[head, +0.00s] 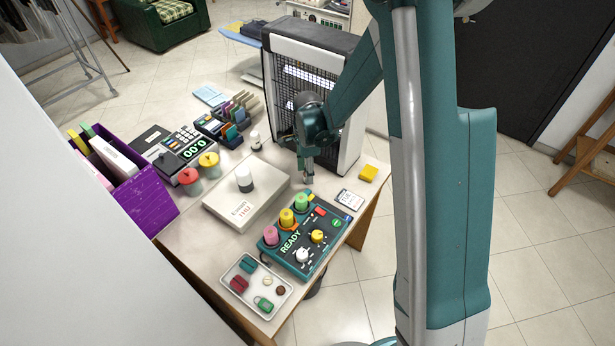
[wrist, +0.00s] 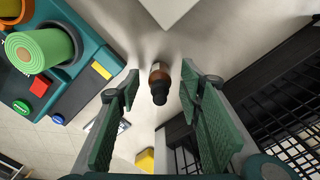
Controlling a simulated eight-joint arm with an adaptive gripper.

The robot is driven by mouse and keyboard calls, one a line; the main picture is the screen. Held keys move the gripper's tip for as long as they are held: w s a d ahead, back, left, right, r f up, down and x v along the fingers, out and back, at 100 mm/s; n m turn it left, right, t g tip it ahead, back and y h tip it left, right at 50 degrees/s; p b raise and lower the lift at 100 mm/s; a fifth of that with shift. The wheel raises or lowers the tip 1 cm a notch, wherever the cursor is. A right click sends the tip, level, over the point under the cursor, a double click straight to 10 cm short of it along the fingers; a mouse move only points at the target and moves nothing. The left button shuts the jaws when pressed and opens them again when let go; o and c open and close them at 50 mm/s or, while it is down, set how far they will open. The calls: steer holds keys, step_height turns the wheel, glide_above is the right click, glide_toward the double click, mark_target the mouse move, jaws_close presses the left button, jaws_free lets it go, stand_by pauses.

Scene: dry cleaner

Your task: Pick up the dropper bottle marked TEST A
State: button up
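In the wrist view a small brown bottle (wrist: 158,72) with a black cap and a pale label lies or stands between my fingers; its marking cannot be read. My gripper (wrist: 158,84) is open around it, with a gap on each side. In the head view my gripper (head: 308,180) points down over the table, right of the white box, and I cannot make out the brown bottle there.
The control box (head: 306,235) with coloured spools is in front of my gripper. The black-grille unit (head: 310,75) stands close behind it. The white box (head: 232,208) is to the left. A yellow block (head: 369,173) and a small card device (head: 350,200) lie right. A tray (head: 240,298) sits in front.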

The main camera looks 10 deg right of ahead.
steer(key=shift+f, duration=0.8)
steer(key=shift+c, duration=0.7)
steer(key=c, duration=0.9)
